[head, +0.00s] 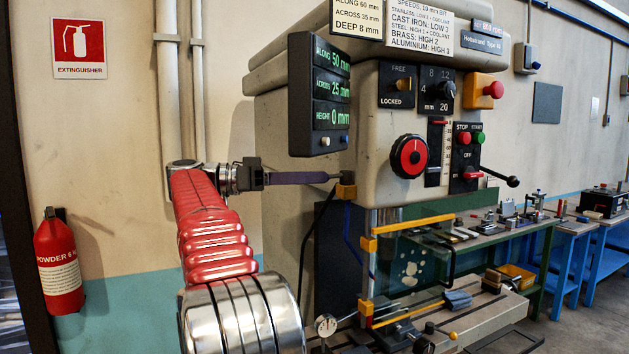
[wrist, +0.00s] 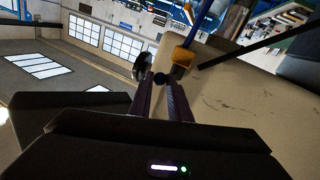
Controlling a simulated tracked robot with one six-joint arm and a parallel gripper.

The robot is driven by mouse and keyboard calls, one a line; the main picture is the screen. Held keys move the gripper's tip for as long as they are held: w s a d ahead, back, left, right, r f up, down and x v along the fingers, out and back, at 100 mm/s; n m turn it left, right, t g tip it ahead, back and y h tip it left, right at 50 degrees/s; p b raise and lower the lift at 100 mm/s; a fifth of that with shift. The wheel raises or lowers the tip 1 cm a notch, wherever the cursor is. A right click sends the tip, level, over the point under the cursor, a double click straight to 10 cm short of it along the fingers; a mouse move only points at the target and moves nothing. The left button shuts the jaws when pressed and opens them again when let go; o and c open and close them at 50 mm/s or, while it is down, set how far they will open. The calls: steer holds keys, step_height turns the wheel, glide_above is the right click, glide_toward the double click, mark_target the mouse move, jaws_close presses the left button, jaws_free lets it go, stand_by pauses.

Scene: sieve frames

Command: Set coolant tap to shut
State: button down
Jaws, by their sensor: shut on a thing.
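The coolant tap (head: 346,191) is a small brass-coloured block on the left side of the drilling machine, with a blue hose below it. In the wrist view the brass block (wrist: 181,66) sits just beyond my fingertips, with the blue hose running up from it. My gripper (head: 331,178) reaches in from the left with long purple fingers, level with the tap's top. In the wrist view my gripper (wrist: 161,88) is shut on a small dark round knob (wrist: 160,78), which appears to be the tap's lever end. The lever's angle is mostly hidden by my fingers.
The readout box (head: 319,95) hangs above my fingers. The machine's head (head: 375,150) stands to the right. A clear guard with yellow brackets (head: 412,224) is below right. A fire extinguisher (head: 59,265) hangs on the left wall. Pipes run behind my arm.

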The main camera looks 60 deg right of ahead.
steer(key=shift+w+f, duration=0.15)
steer(key=shift+f, duration=0.1)
stand_by(0.3)
steer(key=c, duration=1.7)
jaws_free()
steer(key=shift+r, duration=0.15)
steer(key=shift+c, duration=0.5)
